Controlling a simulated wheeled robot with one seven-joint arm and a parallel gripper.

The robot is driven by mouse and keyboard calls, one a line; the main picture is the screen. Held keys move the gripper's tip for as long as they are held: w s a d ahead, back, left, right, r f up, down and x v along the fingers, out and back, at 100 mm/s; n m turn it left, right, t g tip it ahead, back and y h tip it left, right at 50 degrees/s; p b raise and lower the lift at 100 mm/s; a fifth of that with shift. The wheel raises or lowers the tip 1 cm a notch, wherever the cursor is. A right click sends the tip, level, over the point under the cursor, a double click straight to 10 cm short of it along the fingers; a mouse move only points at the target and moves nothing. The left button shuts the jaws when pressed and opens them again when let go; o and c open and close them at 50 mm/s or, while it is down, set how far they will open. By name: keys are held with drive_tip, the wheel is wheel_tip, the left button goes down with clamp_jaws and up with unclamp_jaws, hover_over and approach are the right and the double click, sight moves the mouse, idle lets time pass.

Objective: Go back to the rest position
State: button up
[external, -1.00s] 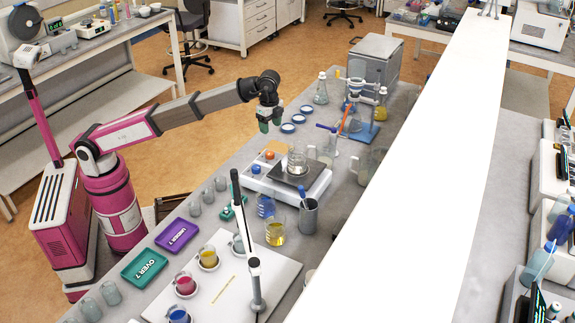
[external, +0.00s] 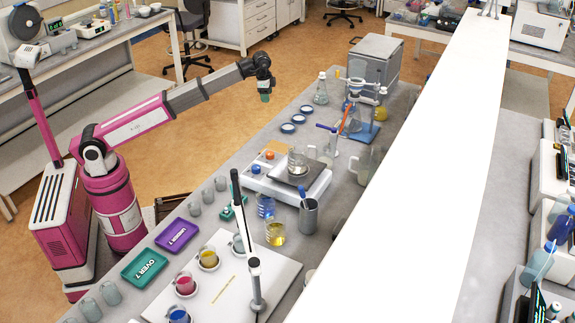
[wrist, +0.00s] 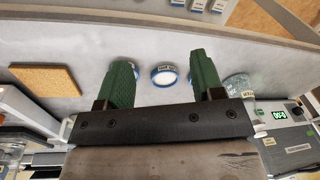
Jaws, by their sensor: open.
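Blue-rimmed dishes (external: 288,128) lie in a row on the bench. A hotplate (external: 287,182) with a glass beaker on it, a retort stand (external: 362,130) and a grey box (external: 374,60) stand to the right. Green (external: 145,267) and purple (external: 177,235) trays lie nearer my base.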

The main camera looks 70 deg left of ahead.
drive_tip(key=s+f+n, duration=0.1)
drive_tip(key=s+f, duration=0.8)
drive_tip(key=f, duration=0.6)
drive_tip(key=s+f+n, duration=0.2)
drive_tip(key=s+f, duration=0.7)
drive_tip(key=f, duration=0.6)
drive_tip(key=s+f+n+g, duration=0.1)
drive_tip(key=s+f, duration=0.8)
drive_tip(key=f, duration=0.6)
drive_tip(key=shift+d+f+n+h, duration=0.25)
drive_tip(key=shift+n+h, duration=0.05)
drive_tip(key=shift+n, duration=0.1)
